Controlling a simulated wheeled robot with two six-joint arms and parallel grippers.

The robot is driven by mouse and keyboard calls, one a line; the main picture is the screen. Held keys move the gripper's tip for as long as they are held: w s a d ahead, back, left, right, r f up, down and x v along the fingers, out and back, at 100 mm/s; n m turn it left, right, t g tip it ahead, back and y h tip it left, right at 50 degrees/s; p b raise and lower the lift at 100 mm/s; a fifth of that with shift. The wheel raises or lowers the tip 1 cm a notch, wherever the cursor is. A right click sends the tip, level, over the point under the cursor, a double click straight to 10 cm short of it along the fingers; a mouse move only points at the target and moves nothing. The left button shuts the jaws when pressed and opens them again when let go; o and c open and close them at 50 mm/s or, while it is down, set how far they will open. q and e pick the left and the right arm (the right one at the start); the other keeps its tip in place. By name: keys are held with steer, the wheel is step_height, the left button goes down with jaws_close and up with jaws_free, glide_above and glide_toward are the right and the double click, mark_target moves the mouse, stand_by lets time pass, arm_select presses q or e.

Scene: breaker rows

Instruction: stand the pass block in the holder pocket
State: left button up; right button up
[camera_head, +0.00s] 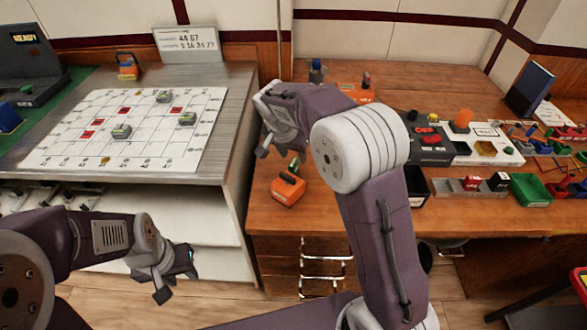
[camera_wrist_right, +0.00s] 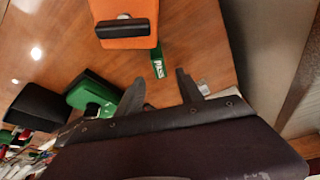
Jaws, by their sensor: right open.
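The pass block (camera_wrist_right: 158,66) is a small green block with a white label, close to the near edge of an orange block (camera_wrist_right: 125,38) in the right wrist view. In the head view the green block (camera_head: 294,165) shows behind the orange block (camera_head: 288,192). The orange block has a dark bar or slot on top; I cannot tell whether this is the holder pocket. My right gripper (camera_head: 278,146) is open and empty above the desk. Its fingers (camera_wrist_right: 160,86) point toward the pass block, which lies between their lines. My left gripper (camera_head: 177,284) is open and empty, low at left.
A green piece (camera_wrist_right: 95,92) and a black box (camera_wrist_right: 35,106) lie left in the wrist view. A white grid board (camera_head: 130,135) covers the left table. Green bin (camera_head: 530,190) and small parts crowd the right desk. My right arm hides the desk's middle.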

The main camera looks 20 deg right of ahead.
mark_target(295, 160)
steer(key=x, duration=0.2)
steer(key=b+x, duration=0.1)
steer(key=x, duration=0.1)
steer(key=shift+s+a+f, duration=0.15)
steer(key=shift+a+f, duration=0.05)
steer(key=shift+f, duration=0.15)
steer(key=shift+w+f, duration=0.15)
steer(key=shift+w, duration=0.05)
steer(key=shift+s, duration=0.1)
steer(key=shift+c, duration=1)
jaws_close()
steer(key=shift+r, duration=0.7)
step_height(295, 160, up, 3)
steer(key=shift+r+p, duration=0.1)
steer(key=shift+p, duration=0.65)
steer(key=s+d+r+p, duration=0.1)
steer(key=d+r+p, duration=0.1)
steer(key=d+r, duration=0.4)
steer(key=d, duration=0.5)
steer(key=shift+s+d+r, duration=0.3)
steer(key=shift+s+r, duration=0.05)
